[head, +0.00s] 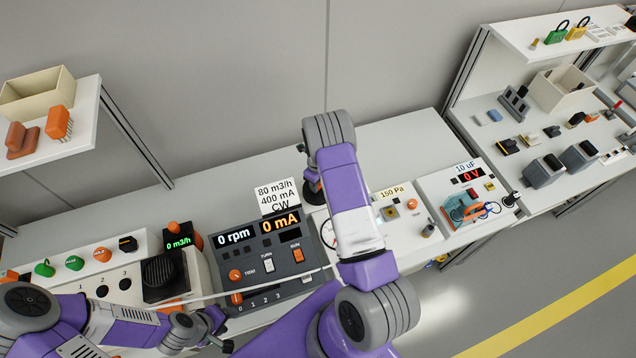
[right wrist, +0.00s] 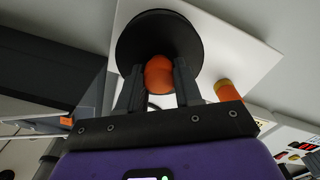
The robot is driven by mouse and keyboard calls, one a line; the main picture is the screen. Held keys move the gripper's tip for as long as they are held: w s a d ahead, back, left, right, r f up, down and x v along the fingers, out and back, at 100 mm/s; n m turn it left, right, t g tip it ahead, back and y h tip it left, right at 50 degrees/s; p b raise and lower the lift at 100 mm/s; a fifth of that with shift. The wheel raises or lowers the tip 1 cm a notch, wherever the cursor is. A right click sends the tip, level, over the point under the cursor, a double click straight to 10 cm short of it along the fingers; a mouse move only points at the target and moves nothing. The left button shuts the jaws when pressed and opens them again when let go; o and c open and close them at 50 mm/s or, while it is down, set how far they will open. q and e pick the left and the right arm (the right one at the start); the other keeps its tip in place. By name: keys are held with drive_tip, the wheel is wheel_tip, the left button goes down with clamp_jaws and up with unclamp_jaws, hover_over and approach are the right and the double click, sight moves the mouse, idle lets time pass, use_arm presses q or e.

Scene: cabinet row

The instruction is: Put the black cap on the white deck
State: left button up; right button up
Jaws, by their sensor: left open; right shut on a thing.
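The black cap (right wrist: 150,38) is a round black disc with an orange knob (right wrist: 159,75) in the right wrist view. My right gripper (right wrist: 158,84) is shut on the orange knob, with one finger on each side. A white deck surface (right wrist: 232,48) shows behind the cap; I cannot tell whether they touch. In the head view a dark part of the cap (head: 313,196) shows beside my purple right arm, which hides most of it and the right gripper. My left gripper (head: 219,332) is open and empty near the front of the bench at lower left.
A dark console (head: 262,262) with rpm and mA displays stands left of my right arm. A white panel with a gauge label (head: 391,192) and a capacitor panel (head: 468,197) lie to the right.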

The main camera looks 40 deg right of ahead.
drive_tip(key=shift+f, duration=0.25)
drive_tip(key=shift+f, duration=0.1)
drive_tip(key=o, duration=0.7)
drive_tip(key=shift+f, duration=0.1)
drive_tip(key=shift+c, duration=0.2)
drive_tip(key=o, duration=0.5)
drive_tip(key=shift+c, duration=0.2)
drive_tip(key=shift+r, duration=0.2)
drive_tip(key=shift+r, duration=0.35)
wheel_tip(320, 180, up, 11)
drive_tip(key=shift+r+b, duration=0.2)
drive_tip(key=shift+b, duration=0.1)
